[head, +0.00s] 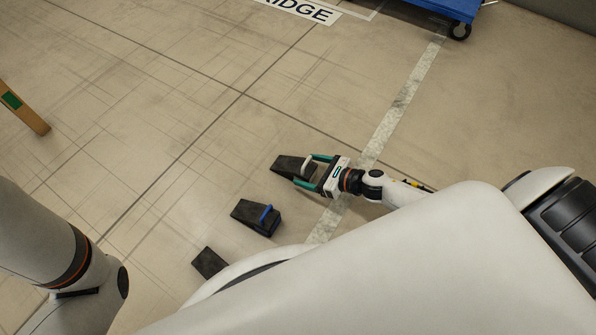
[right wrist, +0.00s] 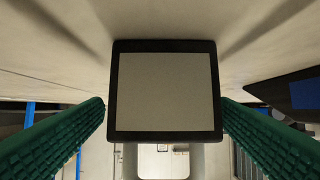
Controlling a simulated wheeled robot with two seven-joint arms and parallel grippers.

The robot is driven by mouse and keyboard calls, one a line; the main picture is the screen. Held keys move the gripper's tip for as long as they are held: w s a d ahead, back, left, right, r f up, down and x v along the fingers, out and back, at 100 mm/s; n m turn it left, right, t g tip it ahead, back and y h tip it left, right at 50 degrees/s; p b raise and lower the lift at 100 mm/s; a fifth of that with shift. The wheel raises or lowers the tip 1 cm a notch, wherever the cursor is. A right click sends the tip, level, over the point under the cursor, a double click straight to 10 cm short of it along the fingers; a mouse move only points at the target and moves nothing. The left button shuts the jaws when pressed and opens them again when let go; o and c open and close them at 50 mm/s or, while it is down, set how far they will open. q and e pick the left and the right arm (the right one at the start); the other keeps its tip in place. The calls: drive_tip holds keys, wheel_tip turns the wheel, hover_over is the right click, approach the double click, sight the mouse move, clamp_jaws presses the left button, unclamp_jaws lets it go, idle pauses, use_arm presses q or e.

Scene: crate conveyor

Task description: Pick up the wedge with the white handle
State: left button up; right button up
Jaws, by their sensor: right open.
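The wedge with the white handle (head: 289,167) is a dark block on the floor, with its white end facing my right gripper (head: 313,172). The gripper is open, with its green fingers reaching to either side of that end. In the right wrist view, the wedge's pale, dark-edged end face (right wrist: 164,92) fills the space between the open fingers, with a small gap visible on each side. I cannot tell whether either finger touches it. My left arm shows at the lower left, but its gripper is out of view.
A dark wedge with a blue handle (head: 256,217) lies nearer to me, and its blue end shows in the right wrist view (right wrist: 295,93). Another dark wedge (head: 208,262) is partly hidden by my body. A blue cart (head: 440,8) stands at the top right. The left floor is mostly clear.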

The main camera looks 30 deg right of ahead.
sight(299, 169)
drive_tip(key=b+x, duration=0.2)
drive_tip(key=x, duration=0.2)
drive_tip(key=shift+a+f, duration=0.15)
drive_tip(key=shift+c, duration=0.3)
drive_tip(key=c, duration=1.2)
drive_tip(key=shift+c, duration=0.3)
